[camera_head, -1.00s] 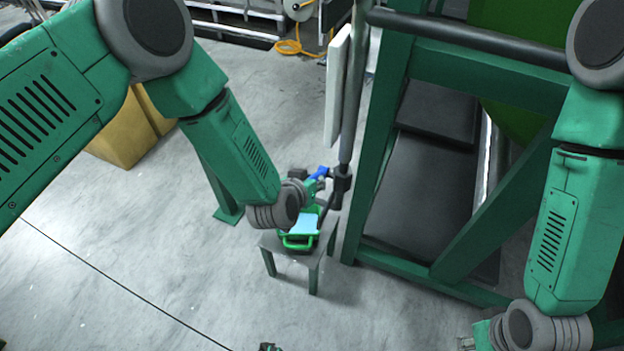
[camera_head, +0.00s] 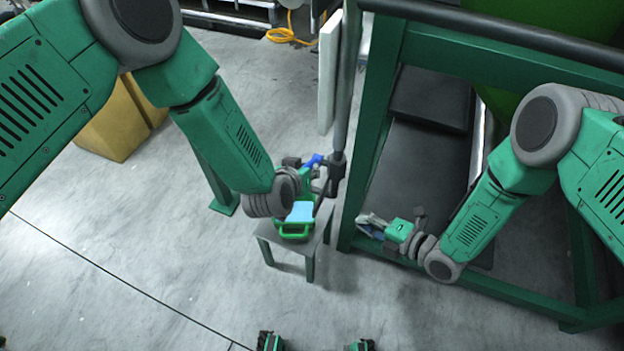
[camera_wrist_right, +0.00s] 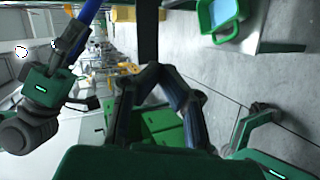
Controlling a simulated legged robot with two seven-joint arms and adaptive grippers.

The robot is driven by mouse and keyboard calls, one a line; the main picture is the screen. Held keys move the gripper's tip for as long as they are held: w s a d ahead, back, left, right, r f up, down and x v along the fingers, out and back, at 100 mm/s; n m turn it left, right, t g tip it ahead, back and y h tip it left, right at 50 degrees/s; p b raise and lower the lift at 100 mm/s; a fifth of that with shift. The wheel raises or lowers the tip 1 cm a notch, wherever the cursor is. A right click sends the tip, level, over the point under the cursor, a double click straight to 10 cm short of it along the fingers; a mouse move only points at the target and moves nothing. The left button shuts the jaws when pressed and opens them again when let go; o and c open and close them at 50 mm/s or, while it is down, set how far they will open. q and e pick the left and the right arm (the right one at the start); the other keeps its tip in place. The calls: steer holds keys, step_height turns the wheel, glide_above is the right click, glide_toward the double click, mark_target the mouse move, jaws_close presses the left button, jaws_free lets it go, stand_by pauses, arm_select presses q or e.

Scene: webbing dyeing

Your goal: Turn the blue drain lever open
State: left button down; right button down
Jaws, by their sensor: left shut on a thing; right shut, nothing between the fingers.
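The blue drain lever (camera_head: 313,160) sits beside the dark joint at the lower end of the vertical grey pipe (camera_head: 342,130). It also shows at the top left of the right wrist view (camera_wrist_right: 88,10). My left gripper (camera_head: 320,166) is shut on the lever, its dark fingers reaching it in the right wrist view (camera_wrist_right: 70,40); the wrist partly hides the grip in the head view. My right gripper (camera_head: 368,222) is shut and empty, to the right of the stool and in front of the green frame. Its fingers meet in the right wrist view (camera_wrist_right: 155,72).
A green tray (camera_head: 296,236) with light blue contents stands on a small grey stool (camera_head: 318,237) below the pipe. The green frame (camera_head: 352,205) stands close behind my right gripper. A white panel (camera_head: 328,75) hangs beside the pipe.

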arm_select(q)
steer(key=shift+w+r, duration=0.2)
steer(key=shift+w, duration=0.05)
steer(key=shift+a, duration=0.1)
arm_select(e)
steer(key=w+a+r+n+g+y, duration=0.1)
steer(key=w+a+r+n+y, duration=0.2)
steer(key=a+n, duration=0.3)
steer(key=w+a+r+n+y, duration=0.3)
steer(key=w+a+n, duration=0.1)
steer(key=a+n, duration=0.3)
steer(key=shift+n+g, duration=0.4)
steer(key=shift+n, duration=0.8)
steer(key=shift+a, duration=0.1)
